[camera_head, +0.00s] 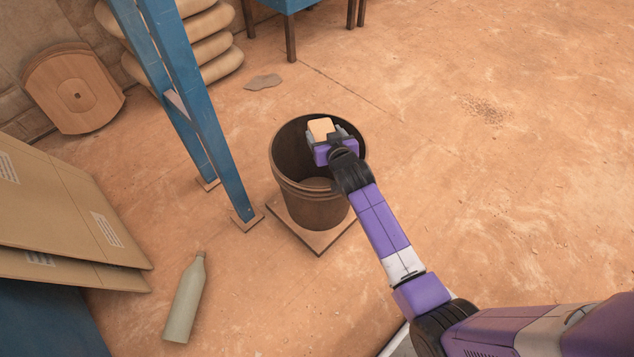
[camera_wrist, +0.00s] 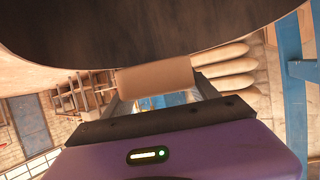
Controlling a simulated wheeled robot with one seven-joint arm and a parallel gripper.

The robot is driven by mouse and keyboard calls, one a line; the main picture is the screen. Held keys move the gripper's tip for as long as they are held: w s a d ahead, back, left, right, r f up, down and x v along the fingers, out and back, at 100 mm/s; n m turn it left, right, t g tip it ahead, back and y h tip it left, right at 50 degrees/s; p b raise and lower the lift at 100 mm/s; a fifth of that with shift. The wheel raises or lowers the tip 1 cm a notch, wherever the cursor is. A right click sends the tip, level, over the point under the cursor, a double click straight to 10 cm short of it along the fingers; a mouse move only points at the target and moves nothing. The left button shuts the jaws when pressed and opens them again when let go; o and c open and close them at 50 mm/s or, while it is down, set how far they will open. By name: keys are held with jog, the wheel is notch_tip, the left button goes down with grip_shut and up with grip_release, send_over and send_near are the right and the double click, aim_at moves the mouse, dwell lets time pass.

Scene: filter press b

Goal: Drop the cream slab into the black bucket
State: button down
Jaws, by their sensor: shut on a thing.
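The cream slab (camera_head: 321,129) is held at the end of my gripper (camera_head: 330,138), over the mouth of the black bucket (camera_head: 305,200). In the wrist view the slab (camera_wrist: 155,79) sits between the two dark fingers of my gripper (camera_wrist: 158,108), which are shut on it. The bucket's dark wall (camera_wrist: 150,35) fills the top of the wrist view, close to the slab. The bucket stands upright on a small square board (camera_head: 325,243). Whether the slab touches the bucket wall I cannot tell.
Blue frame legs (camera_head: 205,120) stand just left of the bucket. A pale bottle (camera_head: 186,300) lies on the floor in front. Floor to the right is clear.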

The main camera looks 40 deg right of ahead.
jog(key=shift+f+b, duration=1.05)
jog(key=shift+f, duration=0.4)
jog(key=shift+c, duration=2)
grip_release()
jog(key=shift+o, duration=1.3)
jog(key=shift+f, duration=0.15)
jog(key=p+v, duration=0.3)
jog(key=v, duration=0.4)
jog(key=shift+s+r, duration=0.3)
jog(key=shift+a, duration=0.1)
jog(key=shift+r, duration=0.1)
